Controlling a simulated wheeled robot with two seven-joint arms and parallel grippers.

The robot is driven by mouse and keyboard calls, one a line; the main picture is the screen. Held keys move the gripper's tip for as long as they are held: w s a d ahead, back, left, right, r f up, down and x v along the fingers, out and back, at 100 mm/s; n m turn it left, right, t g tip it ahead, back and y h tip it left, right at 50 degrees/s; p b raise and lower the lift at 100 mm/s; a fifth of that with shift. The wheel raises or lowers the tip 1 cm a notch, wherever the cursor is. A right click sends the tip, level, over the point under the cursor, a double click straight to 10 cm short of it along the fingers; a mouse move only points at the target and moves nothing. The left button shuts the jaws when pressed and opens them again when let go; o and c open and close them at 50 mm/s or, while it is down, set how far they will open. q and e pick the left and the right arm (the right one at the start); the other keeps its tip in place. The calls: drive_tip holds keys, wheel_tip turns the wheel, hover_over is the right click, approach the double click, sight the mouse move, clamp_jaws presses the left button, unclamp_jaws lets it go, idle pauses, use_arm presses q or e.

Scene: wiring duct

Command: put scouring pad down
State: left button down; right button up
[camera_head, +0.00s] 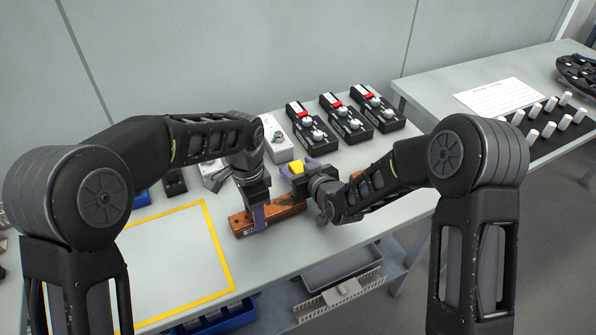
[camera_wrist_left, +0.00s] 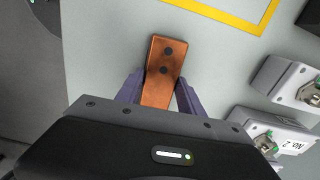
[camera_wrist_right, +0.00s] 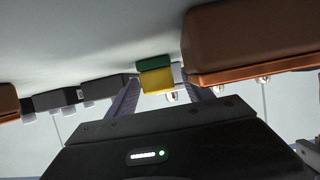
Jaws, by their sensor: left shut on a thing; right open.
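The scouring pad, a small yellow and green block (camera_head: 297,167), sits at the right gripper. In the right wrist view the pad (camera_wrist_right: 157,80) lies between the fingertips, its green layer on the far side. My right gripper (camera_head: 302,170) is open around it; whether the pad rests on the table is hard to tell. My left gripper (camera_head: 257,217) is shut on a copper-coloured bar (camera_head: 285,209) on the table near its front edge. In the left wrist view the bar (camera_wrist_left: 160,70), with two dark holes, passes between the fingers.
Several black boxes with knobs (camera_head: 352,124) and a grey box with a green button (camera_head: 278,143) stand at the back. A yellow-bordered area (camera_head: 175,262) lies clear at left. A brown block (camera_wrist_right: 250,40) is close beside the right gripper. A grey tray (camera_head: 345,268) sits below.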

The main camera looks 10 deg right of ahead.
drive_tip(key=shift+c, duration=0.2)
idle(0.3)
clamp_jaws()
idle(0.4)
